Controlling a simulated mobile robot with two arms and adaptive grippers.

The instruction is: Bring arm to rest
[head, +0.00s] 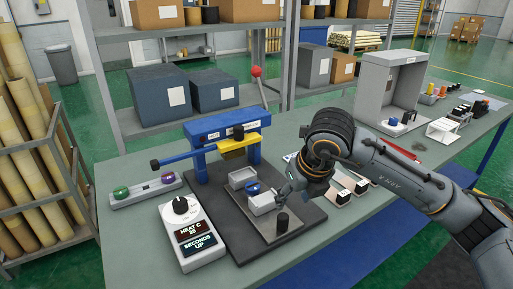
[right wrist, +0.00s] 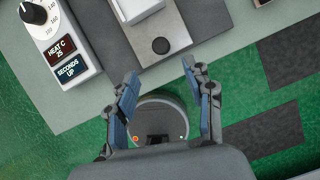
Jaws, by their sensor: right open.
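My right arm (head: 385,170) reaches in from the right over the workbench in the head view. Its gripper (head: 287,195) is over the plate of the blue press (head: 222,130), close to a grey block (head: 261,204); I cannot tell from here whether they touch. In the right wrist view the right gripper (right wrist: 160,68) is open, with its two fingers apart and nothing between them. A black knob (right wrist: 160,46) on the plate lies just beyond the fingertips. My left gripper is in neither view.
A controller (head: 188,232) reading HEAT C 25 and SECONDS UP stands left of the press plate. A grey two-button box (head: 146,190) lies behind it. A grey open cabinet (head: 390,88) stands farther right. Shelves (head: 205,30) with boxes rise behind the bench.

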